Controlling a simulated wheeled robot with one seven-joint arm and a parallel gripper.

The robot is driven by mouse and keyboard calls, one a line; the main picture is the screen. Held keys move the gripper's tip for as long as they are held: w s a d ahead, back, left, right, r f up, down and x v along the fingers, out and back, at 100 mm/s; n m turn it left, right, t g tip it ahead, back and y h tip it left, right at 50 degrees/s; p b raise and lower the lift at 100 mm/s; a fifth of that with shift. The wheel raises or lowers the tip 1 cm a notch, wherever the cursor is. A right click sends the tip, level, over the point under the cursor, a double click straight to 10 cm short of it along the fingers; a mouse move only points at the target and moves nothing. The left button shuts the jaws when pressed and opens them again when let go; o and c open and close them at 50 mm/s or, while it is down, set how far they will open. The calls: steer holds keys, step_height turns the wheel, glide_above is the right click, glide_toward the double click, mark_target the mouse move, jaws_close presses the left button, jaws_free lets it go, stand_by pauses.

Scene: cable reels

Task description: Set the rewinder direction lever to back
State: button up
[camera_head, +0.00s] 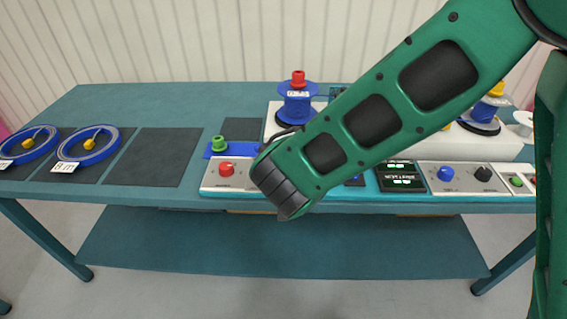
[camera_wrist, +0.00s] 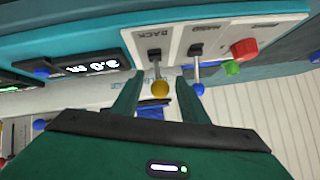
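The lever with a yellow ball (camera_wrist: 160,88) stands out from a pale panel in the wrist view, from a dark slot beside the label BACK. The label at the slot's other end is not visible. My gripper (camera_wrist: 158,84) is open, with one finger on each side of the yellow ball. I cannot tell whether either finger touches it. A second lever with a blue ball (camera_wrist: 198,89) stands just right of the right finger, by another label that is hard to read. In the head view my arm hides the gripper and both levers.
A red knob (camera_wrist: 244,48) and a green knob (camera_wrist: 232,68) are right of the levers. A lit display (camera_wrist: 92,67) is at left. On the bench (camera_head: 110,98) are a blue reel (camera_head: 297,104), more controls at right, and blue coils (camera_head: 86,144) on dark mats.

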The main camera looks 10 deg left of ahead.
steer(key=shift+r, duration=0.1)
steer(key=v, duration=1)
steer(key=shift+s+d, duration=0.2)
steer(key=shift+s, duration=0.1)
steer(key=shift+r, duration=0.1)
